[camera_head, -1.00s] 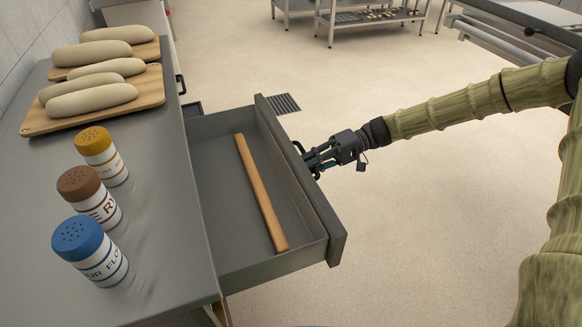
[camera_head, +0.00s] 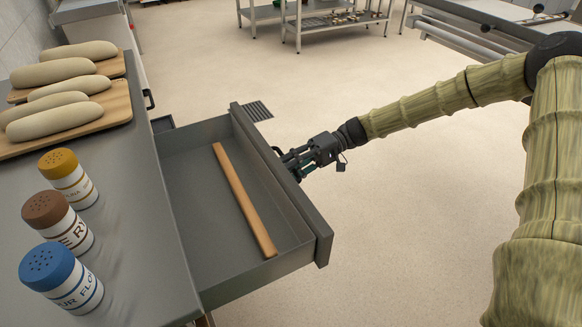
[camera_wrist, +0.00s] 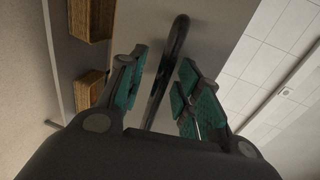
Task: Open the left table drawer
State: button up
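The drawer (camera_head: 292,252) of the grey table (camera_head: 130,205) stands well out, its inside in plain view. A long wooden stick like a rolling pin (camera_head: 243,200) lies in it. My gripper (camera_head: 292,163) is at the outer face of the drawer front, at its dark handle (camera_head: 280,152). In the wrist view, the black handle bar (camera_wrist: 170,60) runs between the two teal-padded fingers of my gripper (camera_wrist: 163,55). The fingers are drawn in around the bar; small gaps seem to show beside it, and exact contact is hard to see.
Three shakers with blue (camera_head: 47,267), brown (camera_head: 45,208) and yellow (camera_head: 58,163) lids stand on the tabletop. Beyond them, dough loaves (camera_head: 53,123) lie on wooden boards (camera_head: 117,104). A metal rack (camera_head: 335,22) is far back. The floor (camera_head: 420,215) right of the drawer is clear.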

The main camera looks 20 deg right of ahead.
jog(key=v, duration=1.2)
dwell(0.4)
